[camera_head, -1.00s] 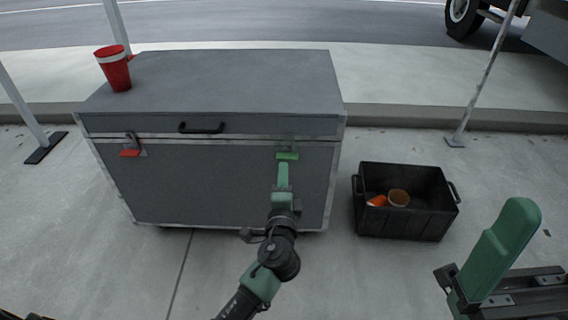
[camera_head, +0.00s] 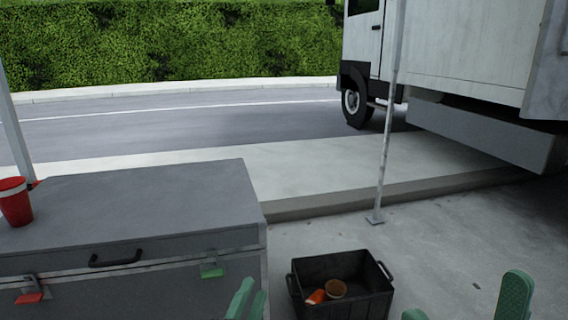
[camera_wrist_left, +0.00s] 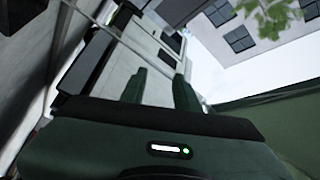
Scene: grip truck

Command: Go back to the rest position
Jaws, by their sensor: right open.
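A red cup (camera_head: 15,204) stands on the case. A black crate (camera_head: 345,298) on the pavement holds an orange item (camera_head: 316,297) and a brown cup-like item (camera_head: 336,290). A thin pole (camera_head: 387,130) stands behind the crate. A white truck (camera_head: 465,45) is on the road.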

